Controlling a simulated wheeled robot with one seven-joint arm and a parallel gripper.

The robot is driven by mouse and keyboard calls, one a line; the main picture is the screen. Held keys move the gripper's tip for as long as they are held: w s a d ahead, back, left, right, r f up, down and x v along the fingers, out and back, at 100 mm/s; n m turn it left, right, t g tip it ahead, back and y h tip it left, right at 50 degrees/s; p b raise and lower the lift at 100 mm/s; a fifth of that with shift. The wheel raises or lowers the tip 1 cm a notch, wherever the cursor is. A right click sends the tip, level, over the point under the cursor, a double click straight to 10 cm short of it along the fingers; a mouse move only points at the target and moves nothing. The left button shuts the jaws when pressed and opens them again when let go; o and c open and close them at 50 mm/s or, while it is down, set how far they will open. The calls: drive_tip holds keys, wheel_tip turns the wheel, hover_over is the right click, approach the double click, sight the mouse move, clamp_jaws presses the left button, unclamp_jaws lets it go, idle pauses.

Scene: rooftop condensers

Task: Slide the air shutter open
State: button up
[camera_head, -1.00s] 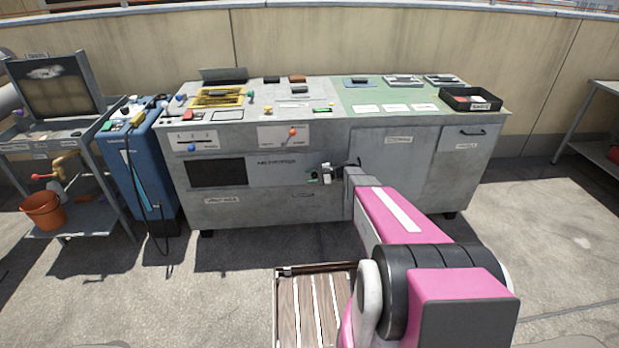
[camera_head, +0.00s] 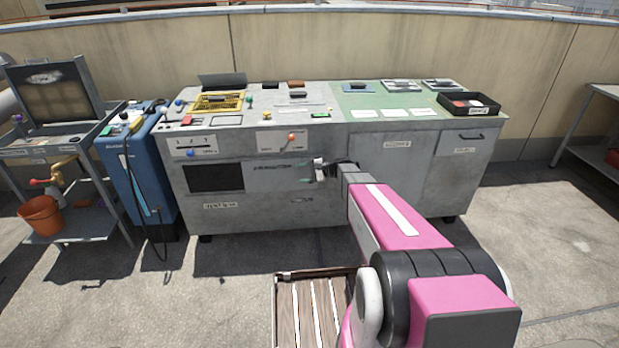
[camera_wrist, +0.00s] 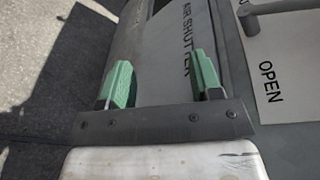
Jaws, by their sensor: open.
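The air shutter (camera_head: 262,177) is a flat grey panel in the front of the grey cabinet. A dark rectangular opening (camera_head: 214,177) shows to its left. In the wrist view the shutter panel (camera_wrist: 165,72), with its AIR SHUTTER lettering, lies behind my fingers, and the lettering runs downward. My gripper (camera_head: 315,170) is in front of the shutter's right part. In the wrist view my gripper (camera_wrist: 162,82) has two green fingers spread apart with nothing visibly held between them. I cannot tell whether the fingers touch the panel. Any handle on the shutter is not clearly visible.
Above the shutter is a white plate with an orange-knobbed lever (camera_head: 291,137); its OPEN lettering (camera_wrist: 270,82) and grey stem are close beside my gripper.

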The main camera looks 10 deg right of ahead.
drive_tip(key=s+a+r, duration=0.4)
drive_tip(key=a, duration=0.1)
drive_tip(key=shift+a, duration=0.25)
